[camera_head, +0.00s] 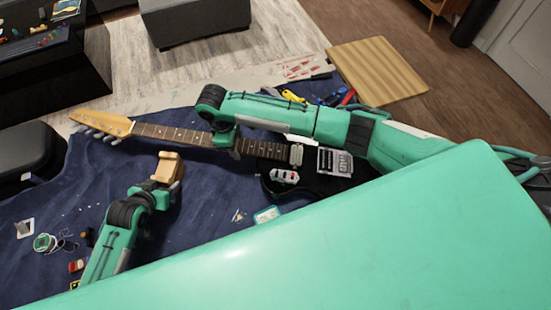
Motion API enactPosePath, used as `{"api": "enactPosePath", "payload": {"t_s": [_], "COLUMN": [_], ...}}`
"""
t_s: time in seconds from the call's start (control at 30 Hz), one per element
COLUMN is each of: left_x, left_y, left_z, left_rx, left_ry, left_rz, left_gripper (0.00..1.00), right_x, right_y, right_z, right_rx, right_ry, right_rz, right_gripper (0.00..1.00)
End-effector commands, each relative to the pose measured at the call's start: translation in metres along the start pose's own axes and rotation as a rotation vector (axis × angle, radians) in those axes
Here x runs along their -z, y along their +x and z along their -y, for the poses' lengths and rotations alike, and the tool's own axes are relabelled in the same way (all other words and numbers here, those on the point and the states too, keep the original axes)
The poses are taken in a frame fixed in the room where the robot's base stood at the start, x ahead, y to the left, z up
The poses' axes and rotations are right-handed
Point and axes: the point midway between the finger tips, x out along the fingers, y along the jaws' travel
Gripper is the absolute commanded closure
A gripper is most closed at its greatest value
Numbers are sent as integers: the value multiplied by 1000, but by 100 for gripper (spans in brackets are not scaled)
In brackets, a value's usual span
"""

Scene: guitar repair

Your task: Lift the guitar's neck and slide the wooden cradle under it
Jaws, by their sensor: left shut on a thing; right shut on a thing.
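The electric guitar lies across the blue cloth, its headstock (105,122) at the left and its dark neck (172,133) running right to the black body (310,180). My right gripper (226,143) is shut on the neck near its middle; my forearm hides part of it from above. My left gripper (168,183) is shut on the small wooden cradle (166,167), which it holds in front of the neck, apart from it. I cannot tell clearly how high the neck is above the cloth.
A wooden board (378,70) lies at the back right, with several hand tools near its left edge. A solder spool (44,243) and small parts lie at the left front. A black case (30,160) stands at the left edge. The cloth between cradle and neck looks clear.

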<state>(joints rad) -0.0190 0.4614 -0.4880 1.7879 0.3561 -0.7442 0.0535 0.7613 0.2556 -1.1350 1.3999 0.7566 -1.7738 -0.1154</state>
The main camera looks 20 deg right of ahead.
Motion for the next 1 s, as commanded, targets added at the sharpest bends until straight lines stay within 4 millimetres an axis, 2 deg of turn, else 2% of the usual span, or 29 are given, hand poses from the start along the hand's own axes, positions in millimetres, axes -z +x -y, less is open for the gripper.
{"api": "enactPosePath", "payload": {"t_s": [0.03, 0.27, 1.0], "left_x": [2, 3, 23], "left_y": [-1, 0, 22], "left_z": [0, 0, 0], "left_rx": [0, 0, 0], "left_ry": [0, 0, 0], "left_rz": [-2, -2, -2], "left_gripper": [70, 70, 70], "right_x": [1, 1, 1], "right_y": [-5, -5, -4], "right_z": [-1, -1, -1], "right_rx": [-4, -4, -4], "right_ry": [0, 0, 0], "right_rz": [-5, -5, -5], "right_gripper": [94, 94, 94]}}
